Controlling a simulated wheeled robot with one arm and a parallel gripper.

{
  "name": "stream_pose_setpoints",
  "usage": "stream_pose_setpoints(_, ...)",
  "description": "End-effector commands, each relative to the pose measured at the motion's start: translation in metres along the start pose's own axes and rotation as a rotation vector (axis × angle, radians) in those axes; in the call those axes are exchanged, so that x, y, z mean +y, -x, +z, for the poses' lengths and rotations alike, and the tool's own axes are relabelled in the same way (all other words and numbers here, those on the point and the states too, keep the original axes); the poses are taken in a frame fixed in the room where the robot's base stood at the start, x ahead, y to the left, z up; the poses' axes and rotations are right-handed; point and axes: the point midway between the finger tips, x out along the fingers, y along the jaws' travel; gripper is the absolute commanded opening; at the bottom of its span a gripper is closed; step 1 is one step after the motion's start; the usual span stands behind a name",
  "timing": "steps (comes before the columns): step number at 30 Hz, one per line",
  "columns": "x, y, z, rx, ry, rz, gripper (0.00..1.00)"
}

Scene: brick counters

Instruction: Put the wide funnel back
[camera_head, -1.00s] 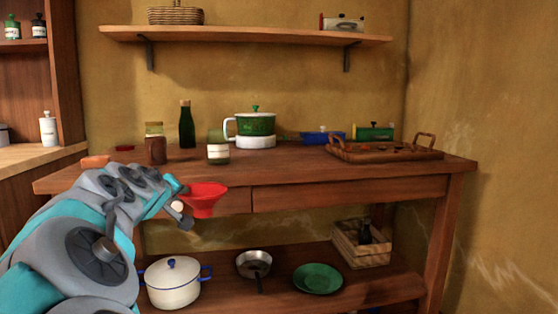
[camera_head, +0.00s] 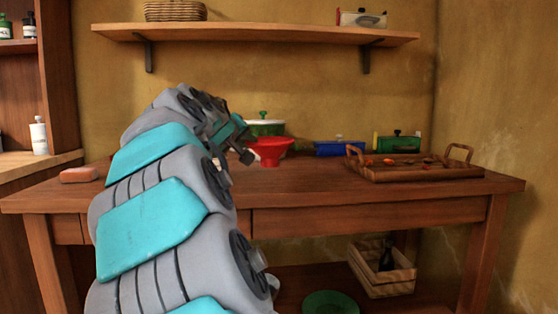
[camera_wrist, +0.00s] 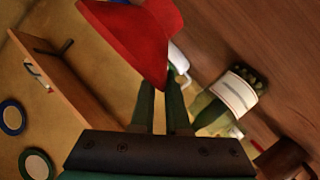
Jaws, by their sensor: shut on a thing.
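The wide funnel, red, (camera_head: 268,152) is in my gripper above the counter, with its wide mouth upward in the head view. It stands in front of the green pot (camera_head: 265,128) and hides part of it. In the wrist view the funnel (camera_wrist: 135,40) lies across the fingertips. My gripper (camera_head: 248,146) is shut on it; its two fingers also show in the wrist view (camera_wrist: 160,95). I cannot tell whether the funnel touches the counter. My arm hides the counter's left middle.
A labelled jar (camera_wrist: 237,95) and a dark red jar (camera_wrist: 285,158) stand near the gripper. A wall shelf (camera_head: 260,35) hangs above. The counter's front right (camera_head: 330,190) is clear.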

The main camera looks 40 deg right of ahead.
Motion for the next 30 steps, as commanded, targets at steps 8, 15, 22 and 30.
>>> stream_pose_setpoints(8,0.013,-0.066,-0.003,-0.004,-0.001,-0.001,0.00)
stream_pose_setpoints(15,0.024,-0.109,-0.007,-0.001,-0.002,-0.001,0.00)
stream_pose_setpoints(22,0.027,-0.128,-0.007,-0.003,0.000,-0.001,0.00)
stream_pose_setpoints(30,0.015,-0.133,0.006,-0.003,0.001,0.000,0.00)
